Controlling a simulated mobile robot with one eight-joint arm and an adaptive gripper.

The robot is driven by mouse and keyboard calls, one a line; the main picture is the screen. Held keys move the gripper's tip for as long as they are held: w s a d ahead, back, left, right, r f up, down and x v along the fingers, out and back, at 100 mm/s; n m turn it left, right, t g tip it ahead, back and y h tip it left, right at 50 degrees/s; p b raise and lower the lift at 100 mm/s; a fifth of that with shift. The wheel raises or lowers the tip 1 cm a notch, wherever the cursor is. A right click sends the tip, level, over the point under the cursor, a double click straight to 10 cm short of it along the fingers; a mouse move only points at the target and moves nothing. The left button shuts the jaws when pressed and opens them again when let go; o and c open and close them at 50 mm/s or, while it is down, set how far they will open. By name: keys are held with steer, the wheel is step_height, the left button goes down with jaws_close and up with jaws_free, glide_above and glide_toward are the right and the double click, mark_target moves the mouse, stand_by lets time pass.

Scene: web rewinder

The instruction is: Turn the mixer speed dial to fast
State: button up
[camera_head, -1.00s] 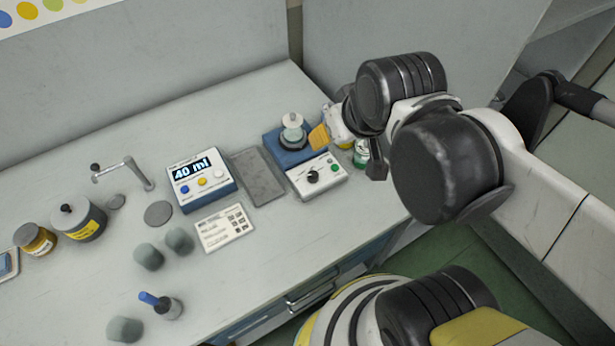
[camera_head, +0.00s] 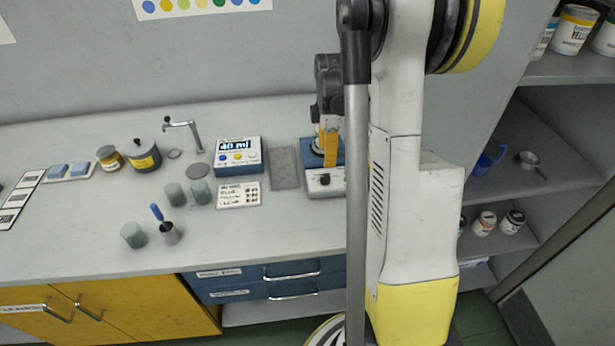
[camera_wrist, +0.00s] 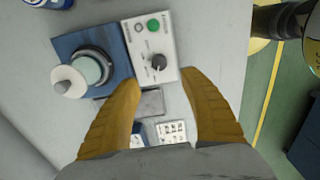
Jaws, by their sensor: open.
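The mixer (camera_head: 325,182) stands at the right end of the counter, mostly hidden behind my arm in the head view. The wrist view shows its blue base (camera_wrist: 85,40) with a round stirring head and pale jar. Its white control panel (camera_wrist: 151,70) carries a black speed dial (camera_wrist: 158,62), a green button (camera_wrist: 153,25) and a small switch. The dial also shows in the head view (camera_head: 325,179). My gripper (camera_wrist: 175,84) has its yellow fingers spread wide and empty, one on each side of the panel's lower end. The dial lies just beyond the fingertips, untouched as far as I can see.
A blue dispenser (camera_head: 238,156) reading 40 ml and a grey mat (camera_head: 285,168) stand left of the mixer. Cups, jars and a tap stand further left. Shelves (camera_head: 535,160) with paint cans are on the right.

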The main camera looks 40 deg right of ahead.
mark_target(325, 177)
step_height(325, 177, down, 10)
steer(key=b, duration=0.3)
steer(key=shift+f+b, duration=0.15)
steer(key=shift+b, duration=0.25)
jaws_close()
